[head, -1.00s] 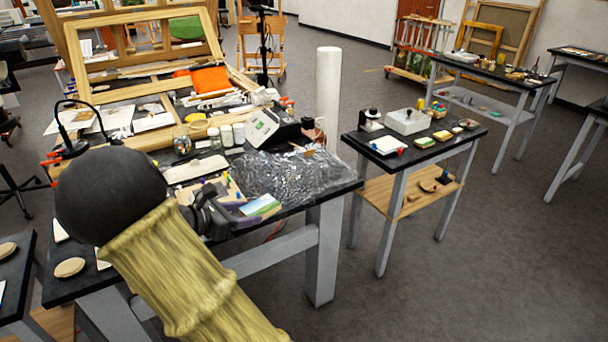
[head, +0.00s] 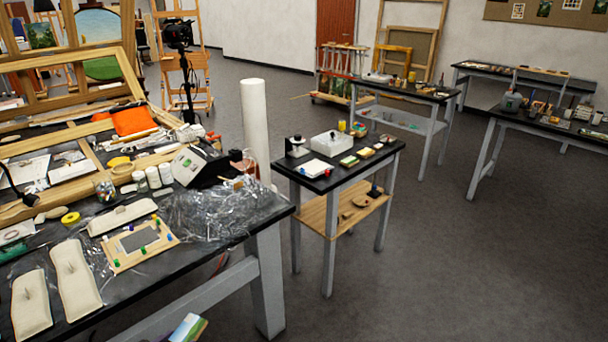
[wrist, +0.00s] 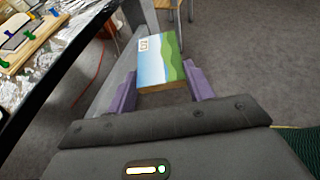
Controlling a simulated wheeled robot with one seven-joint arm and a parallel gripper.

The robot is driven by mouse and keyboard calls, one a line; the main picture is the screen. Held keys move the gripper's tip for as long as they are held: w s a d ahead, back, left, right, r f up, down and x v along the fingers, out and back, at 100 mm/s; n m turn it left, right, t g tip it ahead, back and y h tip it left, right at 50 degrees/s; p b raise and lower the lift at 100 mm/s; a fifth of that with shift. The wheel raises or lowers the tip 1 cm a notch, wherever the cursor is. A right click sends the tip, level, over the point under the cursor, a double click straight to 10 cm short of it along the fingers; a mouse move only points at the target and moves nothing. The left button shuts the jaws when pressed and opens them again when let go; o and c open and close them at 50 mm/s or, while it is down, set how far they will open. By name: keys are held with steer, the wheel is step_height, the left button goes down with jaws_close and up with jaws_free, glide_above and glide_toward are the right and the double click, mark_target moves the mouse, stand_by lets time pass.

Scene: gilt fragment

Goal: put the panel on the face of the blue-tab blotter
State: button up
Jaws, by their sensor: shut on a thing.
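The panel is a small block painted with blue sky and green hills. My gripper (wrist: 161,88) is shut on the panel (wrist: 158,62), with a purple finger on each side. The panel is clear of the tables, over the grey floor.
The small black-topped table (head: 370,172) also holds a grey box (head: 333,143) and several small coloured blocks. The big table (head: 190,255) is cluttered, with crumpled clear film (head: 215,208) near its corner. A white roll (head: 255,130) stands between the tables. The floor at right is clear.

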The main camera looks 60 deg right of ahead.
steer(key=w+a+f+n+t+y+p, duration=0.2)
steer(key=w+a+f+n+t+y, duration=0.3)
steer(key=f+n+t, duration=0.35)
steer(key=s+a+r+n+t+y, duration=0.1)
steer(key=a+r+n+t+y, duration=0.1)
steer(key=r+n+y, duration=0.3)
steer(key=a+n+y+p, duration=0.1)
steer(key=n+y, duration=0.1)
steer(key=y, duration=0.1)
steer(key=shift+s+r, duration=0.15)
steer(key=shift+a+t, duration=0.2)
steer(key=shift+t, duration=0.05)
